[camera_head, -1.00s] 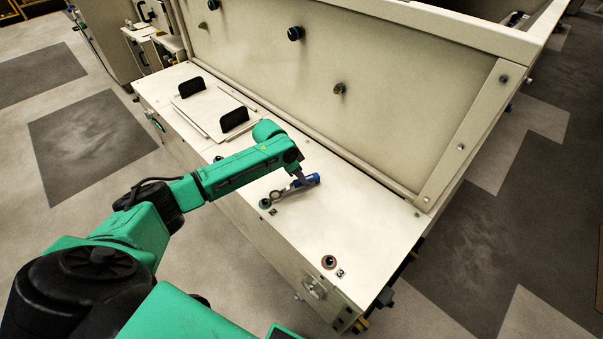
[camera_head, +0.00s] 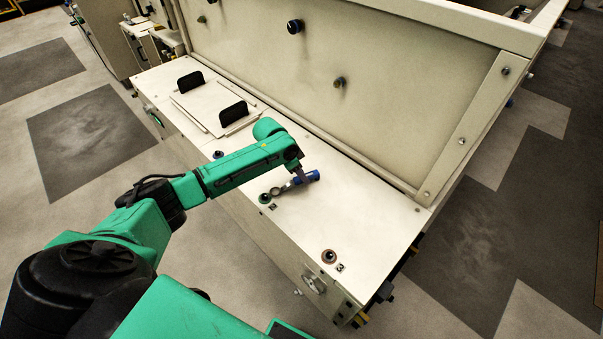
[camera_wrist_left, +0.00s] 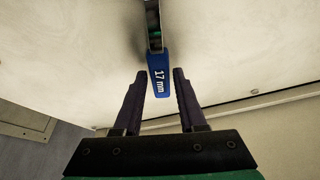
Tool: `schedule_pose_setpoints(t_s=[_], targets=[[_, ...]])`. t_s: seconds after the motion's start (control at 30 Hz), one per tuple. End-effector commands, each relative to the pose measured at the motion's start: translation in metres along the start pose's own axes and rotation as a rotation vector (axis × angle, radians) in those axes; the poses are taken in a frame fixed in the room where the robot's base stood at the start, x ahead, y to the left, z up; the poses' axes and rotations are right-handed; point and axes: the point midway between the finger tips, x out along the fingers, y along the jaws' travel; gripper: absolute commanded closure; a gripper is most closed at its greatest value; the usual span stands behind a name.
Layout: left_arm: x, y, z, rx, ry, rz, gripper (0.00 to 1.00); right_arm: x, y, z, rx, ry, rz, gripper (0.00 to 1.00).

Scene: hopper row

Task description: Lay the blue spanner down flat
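The blue spanner (camera_head: 314,176) lies low along the cream machine top (camera_head: 345,215), its grey ring end near the green knob marked 2. I cannot tell if it touches the top along its whole length. In the left wrist view its blue handle (camera_wrist_left: 159,72), marked "17 mm", points toward me between the fingertips. My left gripper (camera_head: 301,179) is over the handle, pointing down. In the left wrist view the left gripper (camera_wrist_left: 160,76) is open, with a gap on each side of the handle. My right gripper is out of view.
The green knob (camera_head: 264,198) is beside the ring end. A dark knob (camera_head: 329,256) marked 3 stands nearer the front. A lid with two black handles (camera_head: 233,114) is at the left. A tall sloping panel (camera_head: 370,100) rises behind. The top right of the spanner is clear.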

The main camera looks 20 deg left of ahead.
Motion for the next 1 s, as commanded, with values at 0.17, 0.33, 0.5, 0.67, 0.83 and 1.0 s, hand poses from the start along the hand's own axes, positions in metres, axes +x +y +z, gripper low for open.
schedule_pose_setpoints(t_s=[0.17,0.33,0.5,0.67,0.83,1.0], targets=[[0.000,0.000,0.000,0.000,0.000,0.000,0.35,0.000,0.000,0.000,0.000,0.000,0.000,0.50],[0.000,0.000,0.000,0.000,-0.001,0.000,0.35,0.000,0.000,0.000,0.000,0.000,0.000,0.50],[-0.018,-0.001,0.000,-0.001,0.000,-0.001,0.35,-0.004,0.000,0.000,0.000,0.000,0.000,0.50],[-0.062,-0.001,0.000,0.002,0.000,-0.004,0.35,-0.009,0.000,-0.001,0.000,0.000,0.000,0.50],[-0.112,-0.001,0.000,0.000,0.000,-0.004,0.35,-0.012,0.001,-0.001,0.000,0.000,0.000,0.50],[-0.140,0.000,0.000,0.001,-0.001,-0.001,0.35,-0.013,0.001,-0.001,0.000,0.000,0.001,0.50]])
